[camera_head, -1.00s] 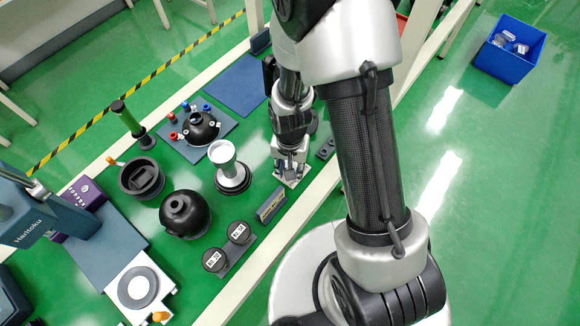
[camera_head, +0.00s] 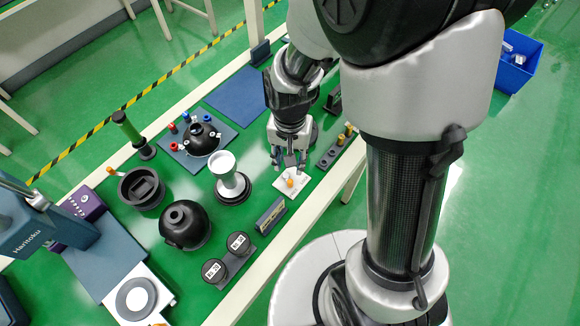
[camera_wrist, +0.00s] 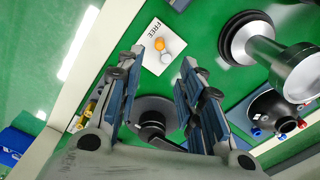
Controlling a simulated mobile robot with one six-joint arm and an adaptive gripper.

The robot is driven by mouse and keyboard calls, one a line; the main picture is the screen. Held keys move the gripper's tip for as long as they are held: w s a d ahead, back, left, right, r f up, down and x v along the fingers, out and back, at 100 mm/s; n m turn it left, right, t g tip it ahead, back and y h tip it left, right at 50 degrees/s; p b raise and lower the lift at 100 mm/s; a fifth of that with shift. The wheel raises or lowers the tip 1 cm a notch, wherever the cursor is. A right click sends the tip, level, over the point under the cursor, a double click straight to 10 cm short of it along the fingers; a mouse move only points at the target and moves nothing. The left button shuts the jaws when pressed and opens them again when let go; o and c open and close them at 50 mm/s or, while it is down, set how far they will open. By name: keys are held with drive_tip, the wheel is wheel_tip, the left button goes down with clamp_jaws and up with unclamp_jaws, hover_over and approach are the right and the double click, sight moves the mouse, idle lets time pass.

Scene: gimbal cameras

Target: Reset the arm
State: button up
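My gripper (camera_head: 288,160) is at the right side of the green table, above and behind a small white square pad (camera_head: 300,190) with an orange-topped piece (camera_head: 291,183) on it. In the wrist view my gripper (camera_wrist: 163,58) is open, its two fingers spread apart with nothing held between them. The wrist view shows the white pad (camera_wrist: 151,65) marked "FREE", with the orange piece (camera_wrist: 163,57) beyond the fingertips and apart from them. My upper arm covers much of the right of the head view.
A white-topped funnel-like stand (camera_head: 229,178), a black dome (camera_head: 185,226), a black ring holder (camera_head: 141,188) and two round black weights (camera_head: 227,258) stand left of my gripper. A dark rack (camera_head: 333,150) is close on the right. A blue bin (camera_head: 518,62) sits on the floor.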

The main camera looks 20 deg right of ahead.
drive_tip(key=shift+r, duration=0.6)
drive_tip(key=s+d+r+n+t, duration=0.1)
drive_tip(key=s+r+n+t, duration=0.1)
drive_tip(key=s+r, duration=0.4)
drive_tip(key=s+d+r+n+t, duration=0.2)
drive_tip(key=s+r, duration=0.5)
drive_tip(key=r, duration=0.7)
drive_tip(key=shift+s+n+t, duration=0.15)
drive_tip(key=shift+n+t, duration=0.15)
drive_tip(key=shift+n, duration=0.6)
idle(0.8)
